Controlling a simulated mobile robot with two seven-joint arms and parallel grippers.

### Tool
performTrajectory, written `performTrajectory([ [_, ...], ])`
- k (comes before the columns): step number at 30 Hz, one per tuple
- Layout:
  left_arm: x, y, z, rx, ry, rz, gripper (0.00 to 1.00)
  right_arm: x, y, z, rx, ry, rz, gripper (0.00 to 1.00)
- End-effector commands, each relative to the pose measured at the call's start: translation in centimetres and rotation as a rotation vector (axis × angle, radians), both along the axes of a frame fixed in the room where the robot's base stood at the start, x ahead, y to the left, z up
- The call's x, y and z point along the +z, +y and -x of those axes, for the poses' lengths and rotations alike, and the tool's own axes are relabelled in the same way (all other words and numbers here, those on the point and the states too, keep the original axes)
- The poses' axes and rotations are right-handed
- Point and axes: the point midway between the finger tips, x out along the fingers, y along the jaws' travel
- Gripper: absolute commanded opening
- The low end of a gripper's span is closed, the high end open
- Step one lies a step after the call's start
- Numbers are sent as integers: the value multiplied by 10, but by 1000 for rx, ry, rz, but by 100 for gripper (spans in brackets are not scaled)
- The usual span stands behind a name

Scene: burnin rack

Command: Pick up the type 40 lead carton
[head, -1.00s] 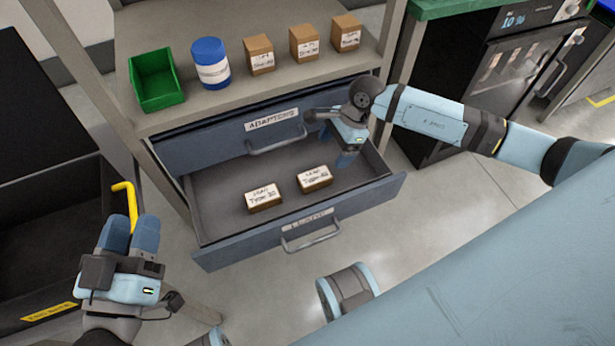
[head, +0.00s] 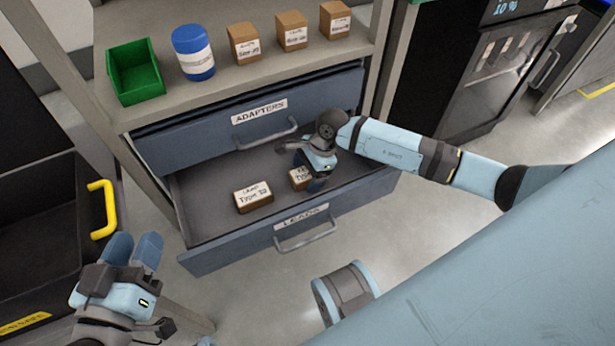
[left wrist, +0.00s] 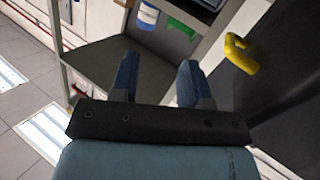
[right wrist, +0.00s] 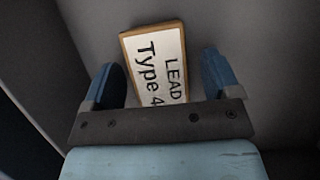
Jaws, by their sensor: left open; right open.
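The lead carton (head: 298,179) lies label-up in the open lower drawer, partly hidden behind my right gripper (head: 316,184). In the right wrist view its label reads "LEAD Type 4" (right wrist: 155,65), with the last digit cut off. My right gripper is open, with the carton in line between its two fingers; I cannot tell whether they touch it. A second lead carton (head: 253,197) lies to the left in the same drawer, its number hard to read. My left gripper (head: 133,248) is open and empty, left of the drawer.
The shelf holds a green bin (head: 137,72), a blue-and-white jar (head: 194,53) and several small cartons (head: 244,44). A black bin with a yellow handle (head: 102,209) stands at the left.

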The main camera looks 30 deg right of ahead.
Motion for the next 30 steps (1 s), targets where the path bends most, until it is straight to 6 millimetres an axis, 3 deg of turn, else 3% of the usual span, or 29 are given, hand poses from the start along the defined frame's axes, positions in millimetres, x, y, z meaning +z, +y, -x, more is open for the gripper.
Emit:
performTrajectory([
  [19, -3, 0, 0, 0, -1, -1, 43, -4, 0, 0, 0, -1, -1, 83],
  [26, -3, 0, 0, 0, -1, -1, 43, -4, 0, 0, 0, 0, -1, 32],
  [27, -3, 0, 0, 0, -1, -1, 43, -4, 0, 0, 0, 0, -1, 28],
  [30, -3, 0, 0, 0, -1, -1, 43, -3, 0, 0, 0, -1, -1, 28],
])
